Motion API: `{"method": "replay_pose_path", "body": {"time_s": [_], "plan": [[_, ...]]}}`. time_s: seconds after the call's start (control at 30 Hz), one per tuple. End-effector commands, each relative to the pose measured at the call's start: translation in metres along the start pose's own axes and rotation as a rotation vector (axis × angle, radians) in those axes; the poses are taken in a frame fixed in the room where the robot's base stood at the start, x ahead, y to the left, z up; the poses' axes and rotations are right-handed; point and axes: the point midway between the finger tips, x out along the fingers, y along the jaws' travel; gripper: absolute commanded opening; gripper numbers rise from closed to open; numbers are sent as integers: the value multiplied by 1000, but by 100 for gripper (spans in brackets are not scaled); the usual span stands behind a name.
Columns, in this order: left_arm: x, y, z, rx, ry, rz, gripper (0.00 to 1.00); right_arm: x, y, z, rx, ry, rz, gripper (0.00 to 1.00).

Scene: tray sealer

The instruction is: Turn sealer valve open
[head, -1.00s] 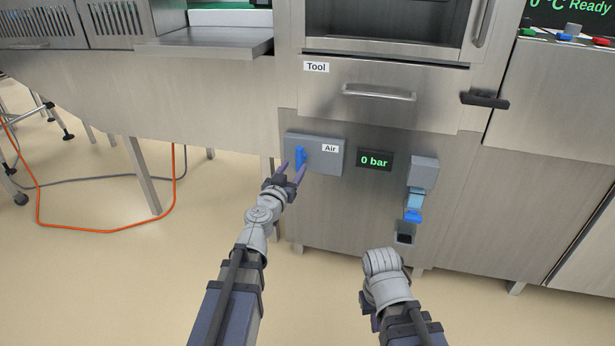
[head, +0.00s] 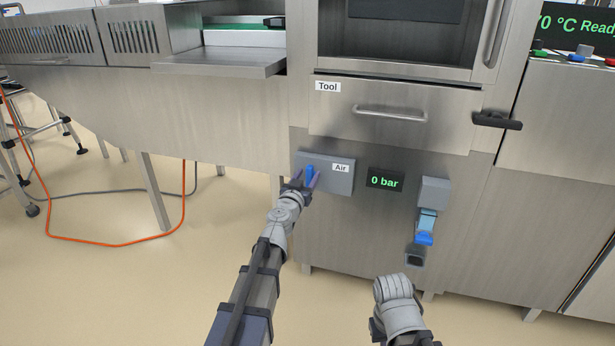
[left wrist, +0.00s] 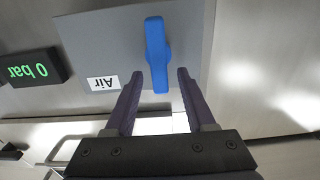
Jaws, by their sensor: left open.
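The blue valve handle (head: 310,173) sits on the grey panel (head: 338,182) marked "Air" on the front of the sealer. In the left wrist view the blue handle (left wrist: 157,52) stands lengthwise in the picture, with its lower end between the fingertips. My left gripper (head: 302,181) is at the valve, its fingers (left wrist: 157,78) open on either side of the handle's end, with a gap showing on both sides. The pressure display (head: 385,181) beside the panel reads 0 bar. My right arm shows at the lower right, but its gripper fingers cannot be made out.
A "Tool" drawer (head: 394,115) with a bar handle is above the panel. A grey unit with a blue part (head: 425,238) hangs right of the display. A dark lever (head: 497,120) sticks out at upper right. An orange hose (head: 120,245) lies on the floor at left.

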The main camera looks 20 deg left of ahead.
Motion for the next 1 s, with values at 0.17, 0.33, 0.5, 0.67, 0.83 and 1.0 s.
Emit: {"method": "replay_pose_path", "body": {"time_s": [0.17,0.33,0.5,0.67,0.83,1.0], "plan": [[5,0,0,0,0,0,55,0,0,0,0,0,0,0],[4,0,0,0,0,0,49,0,0,0,0,0,0,0],[4,0,0,0,0,0,30,0,0,0,0,0,0,0],[4,0,0,0,0,0,12,0,0,0,0,0,0,0],[4,0,0,0,0,0,0,0,0,0,0,0,0,0],[4,0,0,0,0,0,0,0,0,0,0,0,0,0]]}}
